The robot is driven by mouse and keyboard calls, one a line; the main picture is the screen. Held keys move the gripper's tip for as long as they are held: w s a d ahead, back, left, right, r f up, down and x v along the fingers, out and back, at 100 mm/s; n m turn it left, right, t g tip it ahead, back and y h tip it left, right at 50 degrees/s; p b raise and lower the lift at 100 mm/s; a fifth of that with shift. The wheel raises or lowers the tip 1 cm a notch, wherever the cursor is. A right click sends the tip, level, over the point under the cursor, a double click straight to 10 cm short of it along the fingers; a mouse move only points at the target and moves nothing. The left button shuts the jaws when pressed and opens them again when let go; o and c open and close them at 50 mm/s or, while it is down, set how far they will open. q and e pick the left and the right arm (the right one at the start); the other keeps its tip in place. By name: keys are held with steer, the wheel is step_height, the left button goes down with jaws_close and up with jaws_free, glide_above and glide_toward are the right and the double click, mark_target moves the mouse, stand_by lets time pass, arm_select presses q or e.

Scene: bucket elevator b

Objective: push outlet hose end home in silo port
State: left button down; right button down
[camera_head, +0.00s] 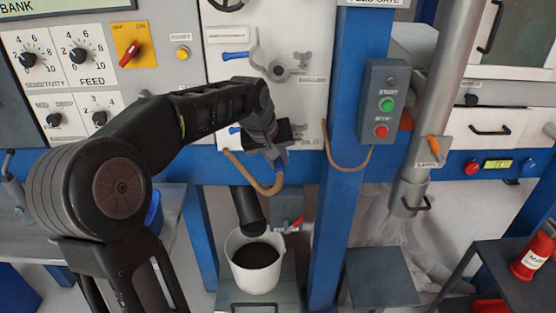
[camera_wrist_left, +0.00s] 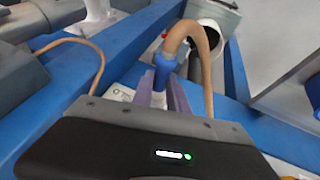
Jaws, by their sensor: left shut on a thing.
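The tan outlet hose (camera_head: 262,188) hangs in a loop under the panel's lower edge. Its blue end (camera_wrist_left: 165,72) sits between the fingers of my left gripper (camera_wrist_left: 164,94), and the tan hose (camera_wrist_left: 190,32) arches away from it. In the head view my left gripper (camera_head: 279,160) is shut on this end, close in front of the panel by the partly covered silo label. The silo port is hidden behind my gripper and wrist, so I cannot tell whether the hose end touches it. My right gripper is out of view.
A white bucket (camera_head: 240,276) of dark material stands below, under a black spout (camera_head: 247,208). A blue post (camera_head: 341,215) and a start/stop box (camera_head: 384,100) are to the right of my gripper. A blue beam (camera_head: 210,165) runs below the panel.

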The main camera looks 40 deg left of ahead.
arm_select(q)
steer(key=w+a, duration=0.1)
steer(key=w+a+p, duration=0.1)
steer(key=shift+w+r+p, duration=0.15)
steer(key=shift+w+p, duration=0.15)
steer(key=shift+w+a, duration=0.35)
steer(key=shift+w, duration=0.1)
steer(key=shift+w+a+p, duration=0.75)
steer(key=shift+w+p, duration=0.25)
steer(key=shift+p, duration=0.05)
stand_by(1.4)
steer(key=c, duration=1.2)
jaws_free()
steer(key=shift+c, duration=0.2)
steer(key=shift+f, duration=0.2)
steer(key=shift+r, duration=0.15)
steer(key=b+v, duration=0.1)
steer(key=v, duration=0.6)
steer(key=shift+s+r, duration=0.15)
steer(key=shift+r, duration=0.15)
steer(key=shift+f, duration=0.1)
